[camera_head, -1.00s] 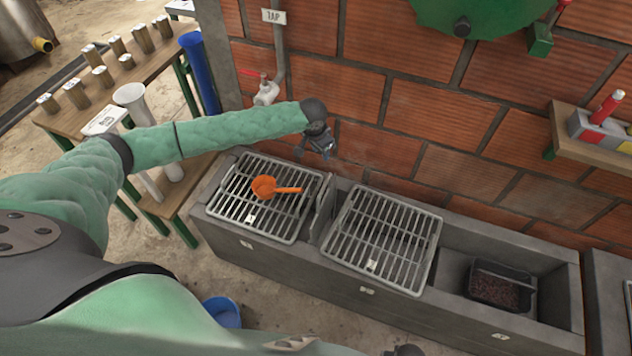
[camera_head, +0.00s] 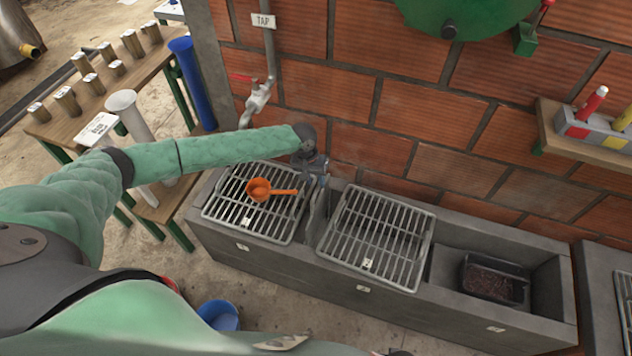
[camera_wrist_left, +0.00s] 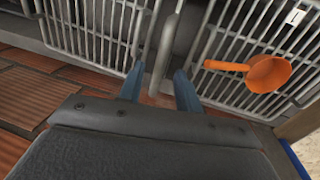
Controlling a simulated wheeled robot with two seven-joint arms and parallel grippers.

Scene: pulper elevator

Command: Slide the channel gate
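The channel gate (camera_head: 318,214) is a thin grey upright plate between the two grated channel sections. In the left wrist view a grey rounded bar (camera_wrist_left: 168,48), which looks like the gate's handle, runs up between my fingers. My left gripper (camera_head: 321,178) is over the back end of the gate, near the brick wall. In the left wrist view its two blue-grey fingers (camera_wrist_left: 157,76) are apart, one on each side of the bar. I cannot tell whether either finger touches it. My right gripper is not in view.
An orange scoop (camera_head: 260,190) lies on the left grate (camera_head: 222,212). The right grate (camera_head: 372,240) is bare. A dark tray (camera_head: 492,280) sits in the open trough at right. A tap (camera_head: 255,98) is on the wall above. A blue bucket (camera_head: 218,314) stands on the floor.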

